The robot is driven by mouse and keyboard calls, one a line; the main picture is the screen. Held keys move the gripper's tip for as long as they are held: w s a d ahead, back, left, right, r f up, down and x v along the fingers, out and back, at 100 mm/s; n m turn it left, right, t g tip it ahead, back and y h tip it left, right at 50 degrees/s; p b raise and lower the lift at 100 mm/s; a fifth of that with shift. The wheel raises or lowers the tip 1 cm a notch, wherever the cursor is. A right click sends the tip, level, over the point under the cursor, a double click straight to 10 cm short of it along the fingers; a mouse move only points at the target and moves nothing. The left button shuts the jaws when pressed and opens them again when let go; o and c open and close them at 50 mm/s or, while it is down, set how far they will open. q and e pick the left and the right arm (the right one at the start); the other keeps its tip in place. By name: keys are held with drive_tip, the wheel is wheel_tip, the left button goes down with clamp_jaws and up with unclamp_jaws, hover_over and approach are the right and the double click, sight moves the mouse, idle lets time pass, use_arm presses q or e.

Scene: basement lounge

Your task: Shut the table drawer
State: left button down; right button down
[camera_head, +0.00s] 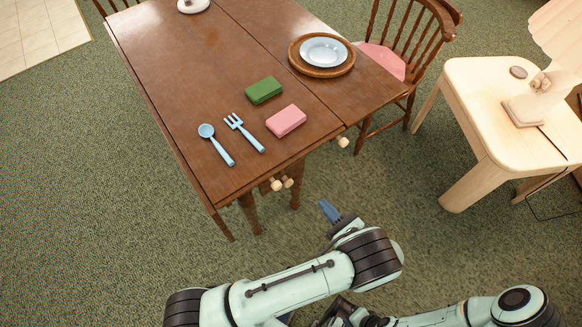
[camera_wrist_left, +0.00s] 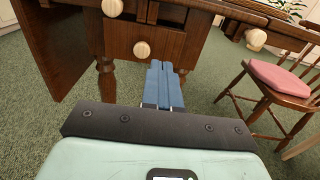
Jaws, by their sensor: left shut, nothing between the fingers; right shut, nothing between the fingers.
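The brown wooden table (camera_head: 165,80) stands ahead with its near end facing me. In the left wrist view its end shows a drawer front (camera_wrist_left: 185,45) with a round pale knob (camera_wrist_left: 142,49). How far the drawer stands out is hard to tell. My left gripper (camera_head: 328,210) is shut and empty, in front of the table end and apart from it. In the left wrist view its blue fingers (camera_wrist_left: 163,80) point toward the drawer front, just right of the knob. My right gripper (camera_head: 287,318) is shut, low at the bottom edge and mostly hidden by my left arm.
A blue spoon (camera_head: 215,144), blue fork (camera_head: 243,132), pink block (camera_head: 286,121), green block (camera_head: 264,90) and plate (camera_head: 323,51) lie on the table. A chair (camera_head: 395,45) stands right of it, and a pale table (camera_head: 470,95) farther right. Carpet before the table is clear.

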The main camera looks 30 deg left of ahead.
sight(292, 167)
use_arm(q)
drive_tip(key=x, duration=1.4)
drive_tip(key=shift+w+r, duration=0.1)
drive_tip(key=shift+w, duration=0.05)
drive_tip(key=x, duration=0.4)
drive_tip(key=shift+w+a, duration=0.15)
drive_tip(key=shift+r, duration=0.15)
